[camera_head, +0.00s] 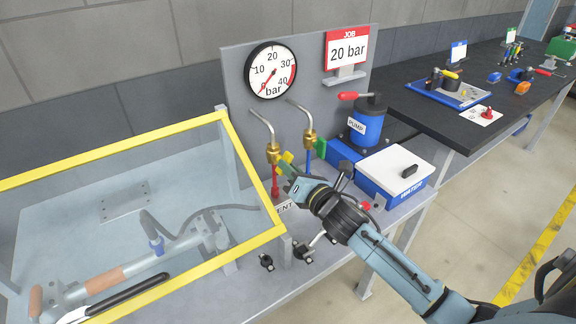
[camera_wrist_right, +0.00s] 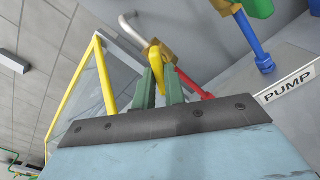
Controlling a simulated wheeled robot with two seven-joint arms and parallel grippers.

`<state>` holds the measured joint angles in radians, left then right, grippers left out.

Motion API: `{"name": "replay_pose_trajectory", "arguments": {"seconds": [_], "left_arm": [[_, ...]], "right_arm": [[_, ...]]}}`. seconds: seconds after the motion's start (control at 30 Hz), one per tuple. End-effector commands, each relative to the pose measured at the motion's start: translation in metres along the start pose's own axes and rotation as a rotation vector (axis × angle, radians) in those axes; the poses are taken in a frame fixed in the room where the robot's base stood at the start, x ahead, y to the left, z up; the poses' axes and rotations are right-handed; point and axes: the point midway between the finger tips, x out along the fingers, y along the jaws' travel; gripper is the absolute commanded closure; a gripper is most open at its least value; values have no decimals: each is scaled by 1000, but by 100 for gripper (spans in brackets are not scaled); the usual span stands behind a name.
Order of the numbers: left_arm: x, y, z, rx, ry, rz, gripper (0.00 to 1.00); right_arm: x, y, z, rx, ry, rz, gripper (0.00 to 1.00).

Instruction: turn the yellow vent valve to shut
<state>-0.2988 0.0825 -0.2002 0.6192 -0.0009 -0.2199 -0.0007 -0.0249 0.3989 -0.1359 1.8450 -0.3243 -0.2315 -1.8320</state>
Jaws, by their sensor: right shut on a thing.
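The yellow vent valve handle (camera_head: 287,157) sits at the brass fitting (camera_head: 273,153) above a red pipe (camera_head: 275,188), in front of the grey panel. My right gripper (camera_head: 285,167) is at this handle, reaching in from the lower right. In the right wrist view the yellow handle (camera_wrist_right: 184,80) lies between the two green fingers of my right gripper (camera_wrist_right: 162,78), which is shut on it. The fingers hide part of the handle, and its exact angle is hard to tell. The VENT label (camera_head: 285,207) is partly covered by my arm. My left gripper is not in view.
A green-handled valve (camera_head: 320,148) on a blue pipe stands close to the right. The blue pump (camera_head: 367,124) and white-lidded water box (camera_head: 396,171) are further right. A yellow-framed clear guard (camera_head: 255,175) is close on the left. The gauge (camera_head: 271,70) needle points near 0.

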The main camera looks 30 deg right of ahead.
Motion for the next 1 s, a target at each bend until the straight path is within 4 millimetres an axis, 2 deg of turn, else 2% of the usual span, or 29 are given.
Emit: {"name": "replay_pose_trajectory", "arguments": {"seconds": [0.03, 0.2, 0.57, 0.83, 1.0], "left_arm": [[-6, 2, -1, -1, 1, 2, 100], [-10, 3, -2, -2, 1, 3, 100], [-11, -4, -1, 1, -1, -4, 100], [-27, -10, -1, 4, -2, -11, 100], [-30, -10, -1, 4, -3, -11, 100]], "right_arm": [[0, 1, 2, 60, 1, -3, 100], [0, 0, 0, 189, 1, -1, 100], [0, 0, 0, 218, 1, -1, 100], [0, 1, 1, 500, 1, -2, 100], [0, 0, 0, 598, 1, -2, 100]]}}
